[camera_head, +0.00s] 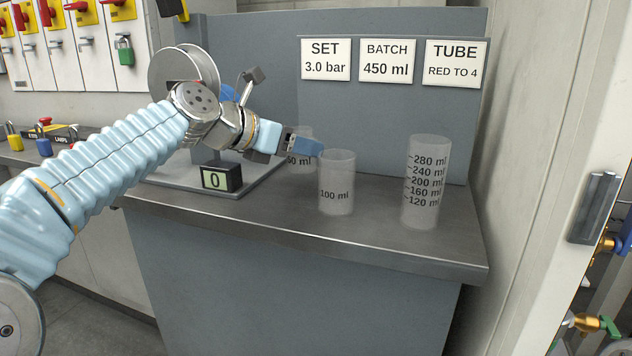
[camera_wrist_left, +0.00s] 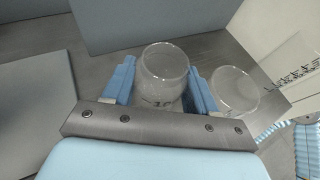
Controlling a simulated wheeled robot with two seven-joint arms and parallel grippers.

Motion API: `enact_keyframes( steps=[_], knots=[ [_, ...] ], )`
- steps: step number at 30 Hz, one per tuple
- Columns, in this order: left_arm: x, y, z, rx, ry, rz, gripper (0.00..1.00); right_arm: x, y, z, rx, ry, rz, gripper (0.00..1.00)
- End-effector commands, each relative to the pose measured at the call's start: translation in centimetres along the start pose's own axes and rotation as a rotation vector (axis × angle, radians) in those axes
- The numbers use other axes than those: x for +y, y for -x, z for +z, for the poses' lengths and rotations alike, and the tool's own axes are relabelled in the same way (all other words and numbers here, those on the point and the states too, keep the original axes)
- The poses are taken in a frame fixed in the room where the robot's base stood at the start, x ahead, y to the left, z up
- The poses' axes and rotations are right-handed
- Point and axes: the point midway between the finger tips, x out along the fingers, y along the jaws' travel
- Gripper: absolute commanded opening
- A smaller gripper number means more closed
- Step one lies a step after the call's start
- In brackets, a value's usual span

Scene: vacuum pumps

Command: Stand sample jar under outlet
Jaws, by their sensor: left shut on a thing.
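In the left wrist view, this jar (camera_wrist_left: 165,68) stands upright between the two blue fingers. I cannot tell whether it touches the counter. A clear "100 ml" jar (camera_head: 337,188) stands just right of the gripper. A taller graduated cylinder (camera_head: 426,182) stands farther right. A machine with a large grey wheel (camera_head: 183,68) is behind my left arm, which hides much of it. I cannot make out the outlet clearly. My right gripper is not in view.
A pale plate (camera_head: 262,182) with a black display (camera_head: 221,179) reading "0" lies left of the jars on the grey counter (camera_head: 385,238). A grey back panel (camera_head: 395,125) carries signs "SET 3.0 bar", "BATCH 450 ml" and "TUBE RED TO 4". The counter's front strip is clear.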

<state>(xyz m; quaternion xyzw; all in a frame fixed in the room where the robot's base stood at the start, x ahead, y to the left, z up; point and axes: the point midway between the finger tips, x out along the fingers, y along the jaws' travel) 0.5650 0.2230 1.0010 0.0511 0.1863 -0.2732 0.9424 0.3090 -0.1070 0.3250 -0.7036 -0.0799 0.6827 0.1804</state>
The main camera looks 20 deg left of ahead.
Motion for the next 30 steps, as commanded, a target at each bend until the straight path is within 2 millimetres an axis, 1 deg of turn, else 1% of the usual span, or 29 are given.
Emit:
enact_keyframes(
  steps=[1, 5, 10, 12, 20, 21, 25, 26, 30],
  knots=[
    [0.0, -0.3, -0.8, -0.001, 0.001, 0.0, 0.16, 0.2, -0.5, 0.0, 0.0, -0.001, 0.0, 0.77],
    [0.0, -0.7, -1.8, 0.0, 0.0, 0.0, 0.16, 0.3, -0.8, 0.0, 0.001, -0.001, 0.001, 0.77],
    [0.1, -1.7, -4.2, 0.0, 0.002, 0.0, 0.16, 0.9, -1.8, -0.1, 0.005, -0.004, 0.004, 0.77],
    [0.0, -1.9, -4.6, -0.001, 0.001, 0.001, 0.16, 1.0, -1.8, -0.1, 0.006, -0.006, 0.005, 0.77],
    [0.0, -1.9, -4.6, -0.001, 0.0, 0.0, 0.16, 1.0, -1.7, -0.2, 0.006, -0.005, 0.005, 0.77],
    [0.0, -1.9, -4.6, -0.001, 0.0, 0.0, 0.6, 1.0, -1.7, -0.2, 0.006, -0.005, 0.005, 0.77],
    [0.0, -1.9, -4.6, -0.001, 0.0, 0.0, 0.8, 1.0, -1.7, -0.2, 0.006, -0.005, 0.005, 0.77],
    [0.0, -1.9, -4.6, -0.001, 0.0, 0.0, 0.83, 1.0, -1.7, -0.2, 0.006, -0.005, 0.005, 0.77],
    [0.0, -1.9, -4.6, -0.001, 0.0, 0.0, 0.83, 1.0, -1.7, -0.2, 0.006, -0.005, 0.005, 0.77]
  ],
)
